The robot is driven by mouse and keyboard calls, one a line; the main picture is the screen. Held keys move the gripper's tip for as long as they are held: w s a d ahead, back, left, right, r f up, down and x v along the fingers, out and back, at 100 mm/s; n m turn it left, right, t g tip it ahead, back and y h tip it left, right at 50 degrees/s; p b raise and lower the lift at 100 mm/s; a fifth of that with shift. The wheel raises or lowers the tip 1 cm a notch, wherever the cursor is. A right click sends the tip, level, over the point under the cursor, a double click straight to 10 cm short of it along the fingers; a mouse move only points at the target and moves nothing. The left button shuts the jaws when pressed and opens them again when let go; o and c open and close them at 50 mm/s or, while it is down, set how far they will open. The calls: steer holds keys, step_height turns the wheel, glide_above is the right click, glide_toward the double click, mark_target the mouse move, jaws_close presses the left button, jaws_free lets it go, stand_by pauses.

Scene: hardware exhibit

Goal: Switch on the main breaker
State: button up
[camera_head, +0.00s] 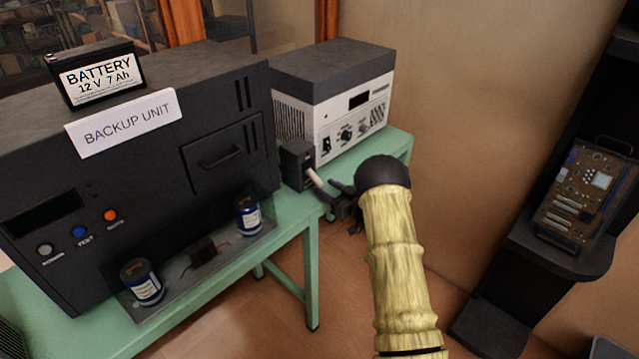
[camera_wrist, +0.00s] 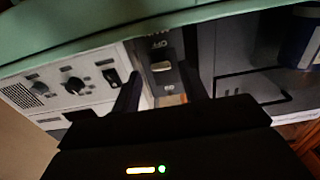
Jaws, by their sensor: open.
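The main breaker (camera_head: 297,165) is a small dark box on the green table, beside the white-fronted unit. Its pale lever (camera_head: 314,180) sticks out and slopes downward in the head view. In the wrist view, which is upside down, the breaker's dark face (camera_wrist: 163,52) carries faint OFF and ON markings, with the pale lever end (camera_wrist: 160,67) between them. My gripper (camera_head: 338,196) is close in front of the lever. Its open fingers (camera_wrist: 162,88) appear on either side of the breaker face. I cannot tell whether a finger touches the lever.
The white-fronted unit (camera_head: 345,122) with knobs stands behind the breaker. The black backup unit (camera_head: 215,110) stands at left, with blue cylinders (camera_head: 247,214) in front. A dark shelf with a circuit board (camera_head: 585,195) is at right. Floor shows below the table.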

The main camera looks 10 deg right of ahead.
mark_target(321, 185)
steer(key=x, duration=0.3)
steer(key=shift+s+a, duration=0.1)
steer(key=shift+s, duration=0.05)
steer(key=shift+w+a, duration=0.2)
steer(key=shift+w, duration=0.35)
steer(key=shift+s+d, duration=0.1)
jaws_close()
